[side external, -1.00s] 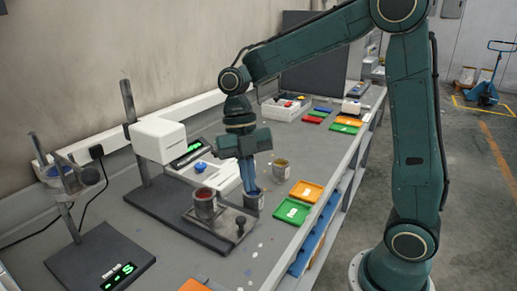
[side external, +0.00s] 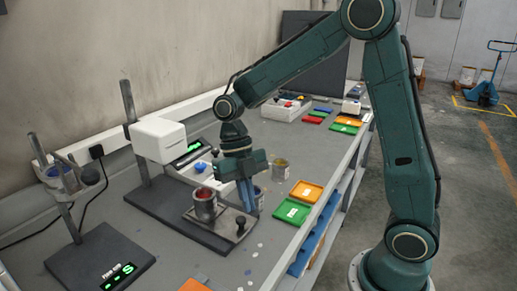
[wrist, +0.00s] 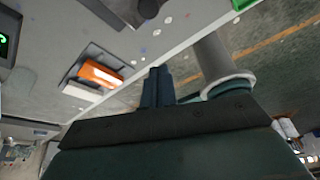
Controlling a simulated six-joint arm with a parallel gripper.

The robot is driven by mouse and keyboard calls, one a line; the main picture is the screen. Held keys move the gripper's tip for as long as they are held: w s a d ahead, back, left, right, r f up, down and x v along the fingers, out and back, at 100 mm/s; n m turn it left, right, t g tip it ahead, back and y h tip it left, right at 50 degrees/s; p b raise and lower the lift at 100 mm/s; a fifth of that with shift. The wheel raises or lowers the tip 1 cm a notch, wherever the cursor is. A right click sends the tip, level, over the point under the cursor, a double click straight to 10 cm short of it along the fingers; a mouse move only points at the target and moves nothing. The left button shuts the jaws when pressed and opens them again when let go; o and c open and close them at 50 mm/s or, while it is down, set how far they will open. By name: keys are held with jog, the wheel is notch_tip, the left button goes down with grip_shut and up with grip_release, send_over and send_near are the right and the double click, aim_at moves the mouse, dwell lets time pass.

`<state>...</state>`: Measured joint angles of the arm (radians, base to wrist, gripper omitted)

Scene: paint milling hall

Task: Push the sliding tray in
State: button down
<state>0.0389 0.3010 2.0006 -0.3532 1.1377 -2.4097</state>
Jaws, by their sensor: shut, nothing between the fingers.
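The sliding tray (side external: 224,227) is a grey plate with a dark round knob (side external: 241,222) at its front end. It sticks out toward the bench front from the dark base of a stand with a white head (side external: 158,140). An open metal can with red contents (side external: 204,205) stands on it. My gripper (side external: 251,211) is shut and empty, its blue fingers pointing down just right of the knob. I cannot tell whether they touch it. In the wrist view, the fingers (wrist: 158,72) are together, and the dark knob (wrist: 148,8) shows at the top edge.
A blue-marked can (side external: 258,198) is partly hidden behind my fingers. A can with yellowish contents (side external: 281,170) stands farther back. Green (side external: 292,212) and orange (side external: 306,191) trays lie along the front edge. A second stand (side external: 92,262) is at left. Bare bench lies in front of the knob.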

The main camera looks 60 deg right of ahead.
aim_at(227, 229)
jog(key=x, duration=0.5)
jog(key=shift+s+f, duration=0.15)
jog(key=shift+f, duration=0.5)
jog(key=shift+w+d+f, duration=0.1)
jog(key=shift+w+d, duration=0.2)
jog(key=shift+w, duration=0.25)
jog(key=shift+w+d+f, duration=0.1)
jog(key=shift+w+d, duration=0.15)
jog(key=shift+w, duration=0.35)
jog(key=shift+w+d+f, duration=0.1)
jog(key=shift+w+d, duration=0.2)
jog(key=shift+w, duration=0.25)
jog(key=shift+w, duration=3.9)
jog(key=shift+s, duration=0.1)
jog(key=shift+s+a+r, duration=0.2)
jog(key=shift+s+a, duration=0.25)
jog(key=shift+s, duration=0.35)
jog(key=shift+s+a+r, duration=0.2)
jog(key=shift+s+a, duration=0.2)
jog(key=shift+s, duration=0.4)
jog(key=v, duration=1)
